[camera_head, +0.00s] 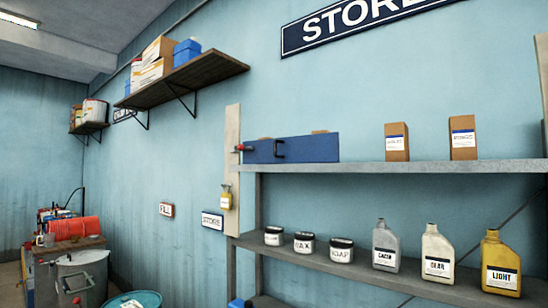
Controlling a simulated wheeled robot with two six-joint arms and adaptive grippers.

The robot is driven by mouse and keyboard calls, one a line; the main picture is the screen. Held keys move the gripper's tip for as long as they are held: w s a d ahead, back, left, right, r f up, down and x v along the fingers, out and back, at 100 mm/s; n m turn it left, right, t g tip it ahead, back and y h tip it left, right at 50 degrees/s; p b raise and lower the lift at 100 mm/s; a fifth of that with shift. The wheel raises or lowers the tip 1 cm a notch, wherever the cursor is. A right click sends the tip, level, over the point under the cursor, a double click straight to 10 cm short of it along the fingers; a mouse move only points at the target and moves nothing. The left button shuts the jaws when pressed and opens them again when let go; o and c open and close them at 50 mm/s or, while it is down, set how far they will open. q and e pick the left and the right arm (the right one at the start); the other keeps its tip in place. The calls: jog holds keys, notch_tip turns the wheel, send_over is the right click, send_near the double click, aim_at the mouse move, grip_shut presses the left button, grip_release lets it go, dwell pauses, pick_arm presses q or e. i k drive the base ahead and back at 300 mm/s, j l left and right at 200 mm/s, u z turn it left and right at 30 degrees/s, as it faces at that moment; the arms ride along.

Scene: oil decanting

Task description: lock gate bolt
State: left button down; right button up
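A blue panel (292,149) with a black handle (279,149) stands on the upper grey shelf, and it looks like the gate. A small red-knobbed part (242,148), which looks like the bolt, is at the panel's left end beside a pale upright post (232,170). It is too small to tell whether the bolt is drawn or shot. Two brown box tops show just behind the panel. Neither of my grippers is in view.
Brown cartons (396,143) stand right of the panel. The lower shelf (345,268) holds several jars and bottles, including a yellow bottle (501,265). A small yellow item (226,197) hangs on the post. A wooden wall shelf (190,78) holds boxes. Drums (82,280) stand lower left.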

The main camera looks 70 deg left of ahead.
aim_at(241, 147)
jog(key=u, duration=2.5)
